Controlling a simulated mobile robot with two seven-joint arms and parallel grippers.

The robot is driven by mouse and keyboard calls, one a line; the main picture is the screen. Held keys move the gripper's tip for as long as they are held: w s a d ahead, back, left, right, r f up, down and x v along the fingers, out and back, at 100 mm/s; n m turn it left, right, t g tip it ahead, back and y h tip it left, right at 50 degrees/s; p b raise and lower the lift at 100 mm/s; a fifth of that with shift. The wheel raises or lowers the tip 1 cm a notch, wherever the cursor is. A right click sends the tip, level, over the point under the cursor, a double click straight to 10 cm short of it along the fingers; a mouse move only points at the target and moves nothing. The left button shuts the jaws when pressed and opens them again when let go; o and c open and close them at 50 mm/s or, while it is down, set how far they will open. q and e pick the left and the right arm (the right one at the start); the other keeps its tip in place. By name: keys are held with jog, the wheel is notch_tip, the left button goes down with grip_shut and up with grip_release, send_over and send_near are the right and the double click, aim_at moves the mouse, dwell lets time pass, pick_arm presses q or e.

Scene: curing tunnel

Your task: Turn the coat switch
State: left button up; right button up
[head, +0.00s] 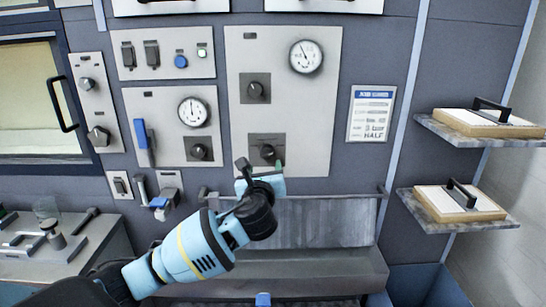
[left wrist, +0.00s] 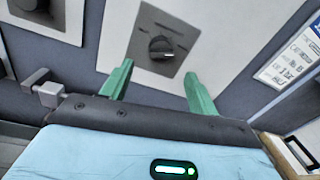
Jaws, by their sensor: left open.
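A black rotary switch (head: 267,152) on a dark square plate sits low on the tall light panel (head: 310,120). Its label cannot be read, so I cannot tell by name whether it is the coat switch. It also shows in the left wrist view (left wrist: 161,47), its knob ahead of my fingertips and between their lines. My left gripper (head: 260,168) is open and empty, just in front of and below this switch. Its two green fingers show apart in the left wrist view (left wrist: 159,72). I see no contact with the knob. My right gripper is not in view.
Another knob (head: 199,151) is on the panel to the left. A metal rail (head: 340,195) runs below the panels. Two shelves with handled boards (head: 462,201) stick out at right.

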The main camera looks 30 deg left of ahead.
aim_at(266, 156)
pick_arm(q)
jog(key=shift+x, duration=3.85)
jog(key=shift+d, duration=0.1)
jog(key=shift+c, duration=0.4)
jog(key=c, duration=0.9)
jog(key=shift+o, duration=0.2)
